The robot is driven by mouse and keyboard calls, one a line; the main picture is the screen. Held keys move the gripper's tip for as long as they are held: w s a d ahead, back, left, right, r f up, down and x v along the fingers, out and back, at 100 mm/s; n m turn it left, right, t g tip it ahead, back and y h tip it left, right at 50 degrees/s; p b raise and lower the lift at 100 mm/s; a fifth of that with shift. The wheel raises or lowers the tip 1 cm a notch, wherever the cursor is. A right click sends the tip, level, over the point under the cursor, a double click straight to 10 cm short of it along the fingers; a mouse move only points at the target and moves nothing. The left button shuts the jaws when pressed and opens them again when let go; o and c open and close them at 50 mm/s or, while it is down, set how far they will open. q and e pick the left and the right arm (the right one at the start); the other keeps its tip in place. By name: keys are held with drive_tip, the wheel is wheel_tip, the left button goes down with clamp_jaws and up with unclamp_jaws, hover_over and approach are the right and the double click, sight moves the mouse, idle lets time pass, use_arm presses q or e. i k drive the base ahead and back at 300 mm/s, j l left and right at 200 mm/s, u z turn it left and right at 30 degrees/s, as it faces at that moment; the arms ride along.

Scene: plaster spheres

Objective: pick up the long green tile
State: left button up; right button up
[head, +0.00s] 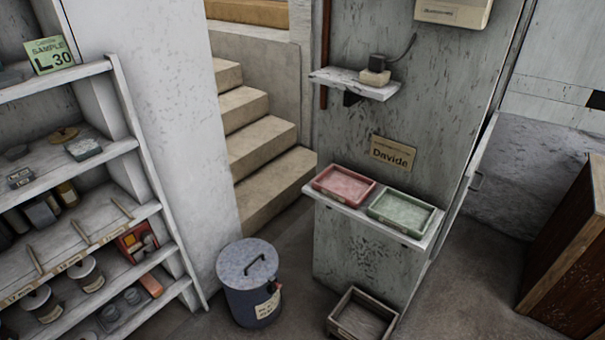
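I cannot make out a long green tile for certain. A small flat block with a pale green, speckled top (84,149) lies on the left shelf unit's second board, but it looks short. A shallow green tray (401,213) sits on the wall ledge at the right, beside a red tray (343,186); both look empty. Neither of my grippers is in view.
The left shelf unit (155,208) holds jars, small boxes and thin wooden dividers. A lidded grey bin (250,288) stands on the floor, with an open wooden crate (361,317) to its right. Stone steps (262,140) rise behind. A brown wooden cabinet (570,265) stands far right.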

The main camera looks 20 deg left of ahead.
sight(83, 147)
drive_tip(key=u, duration=3.7)
drive_tip(key=z, duration=1.9)
drive_tip(key=i+j+z, duration=0.1)
drive_tip(key=i+j, duration=0.15)
drive_tip(key=i+j+z, duration=0.1)
drive_tip(key=j, duration=0.25)
drive_tip(key=i+j+z, duration=0.1)
drive_tip(key=i+j, duration=0.2)
drive_tip(key=i+j+z, duration=0.1)
drive_tip(key=j, duration=0.3)
drive_tip(key=i+j+z, duration=0.1)
drive_tip(key=i+j, duration=0.15)
drive_tip(key=i+j+z, duration=0.15)
drive_tip(key=j, duration=0.3)
